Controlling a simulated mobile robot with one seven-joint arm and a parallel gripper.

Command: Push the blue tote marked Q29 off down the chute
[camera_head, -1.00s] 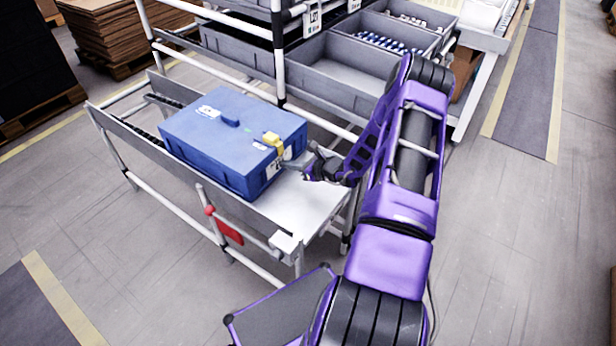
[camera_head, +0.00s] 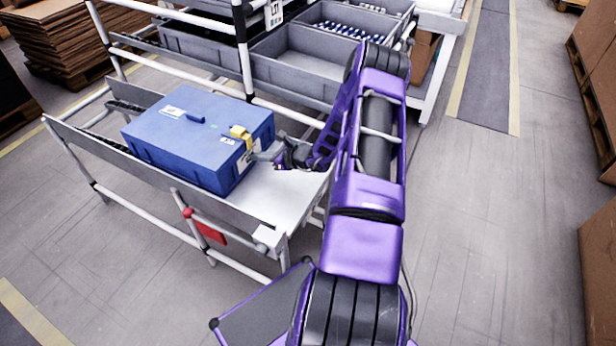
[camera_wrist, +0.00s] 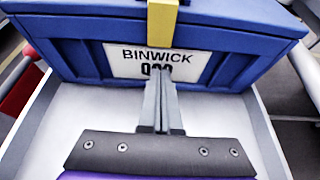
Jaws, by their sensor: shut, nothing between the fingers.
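The blue tote (camera_head: 190,135) sits closed on a railed chute (camera_head: 287,195), in the head view. A yellow strap or latch (camera_head: 241,135) runs over its near-right edge. In the wrist view, the tote's end face (camera_wrist: 235,62) fills the upper part. It bears a white label (camera_wrist: 120,60) reading BINWICK, with a code below partly covered by my fingers, so I cannot read it fully. My gripper (camera_wrist: 160,80) is shut and empty. Its fingertips are at the label, touching or very close. In the head view my gripper (camera_head: 262,154) meets the tote's right end.
Grey bins (camera_head: 300,62) stand on a rack behind the chute. A white upright post (camera_head: 241,50) rises beside the tote. A red part (camera_head: 208,228) is on the chute's near side frame. Bare chute surface lies right of the tote. Open floor lies at right.

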